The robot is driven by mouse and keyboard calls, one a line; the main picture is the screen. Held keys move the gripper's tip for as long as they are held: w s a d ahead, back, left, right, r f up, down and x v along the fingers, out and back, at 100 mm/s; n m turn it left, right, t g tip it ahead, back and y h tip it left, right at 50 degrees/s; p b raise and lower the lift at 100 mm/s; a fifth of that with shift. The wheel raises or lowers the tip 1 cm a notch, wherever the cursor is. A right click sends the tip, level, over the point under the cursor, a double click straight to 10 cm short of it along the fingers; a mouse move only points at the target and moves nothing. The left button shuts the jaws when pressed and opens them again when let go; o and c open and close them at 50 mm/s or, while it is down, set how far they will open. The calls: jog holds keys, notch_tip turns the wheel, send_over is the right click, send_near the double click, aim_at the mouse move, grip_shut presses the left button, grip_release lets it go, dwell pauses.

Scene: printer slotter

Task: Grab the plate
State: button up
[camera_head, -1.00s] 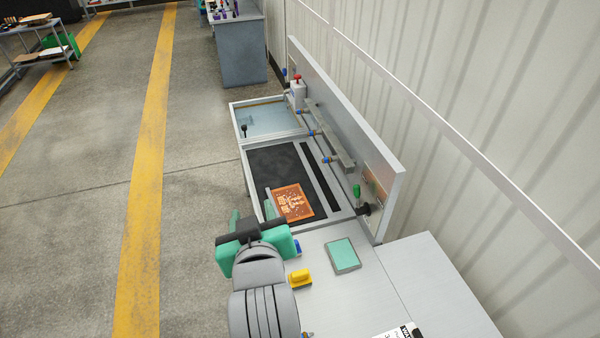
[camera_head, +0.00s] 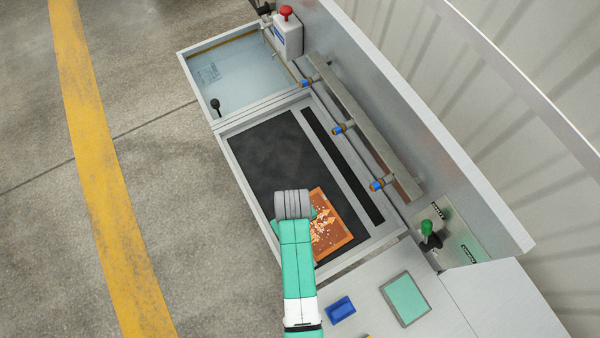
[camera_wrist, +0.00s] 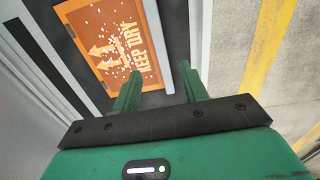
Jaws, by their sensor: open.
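The plate (camera_head: 331,238) is an orange square with white arrows and lettering. It lies flat on the black bed (camera_head: 270,150) of the machine, near the bed's front end. In the wrist view the plate (camera_wrist: 82,30) shows "KEEP DRY" and fills the upper left. My gripper (camera_wrist: 158,88) is open and empty there, its two green fingers apart at the plate's lower right side. The left finger overlaps the plate's edge in the picture; whether it touches cannot be told.
A metal bar with blue-orange fittings (camera_head: 340,128) and a tall back panel run along the right. A red-topped container (camera_head: 288,38) stands at the back. A blue block (camera_head: 341,309) and a teal pad (camera_head: 404,298) sit on the front counter. Open floor lies left.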

aim_at(315, 224)
jog(key=shift+f, duration=0.15)
jog(key=shift+s+d+f, duration=0.1)
jog(key=shift+s, duration=0.15)
jog(key=shift+s+f, duration=0.2)
jog(key=shift+f, duration=0.85)
jog(key=shift+w+f+b, duration=0.1)
jog(key=shift+f+b, duration=0.25)
jog(key=shift+f, duration=2.4)
grip_shut()
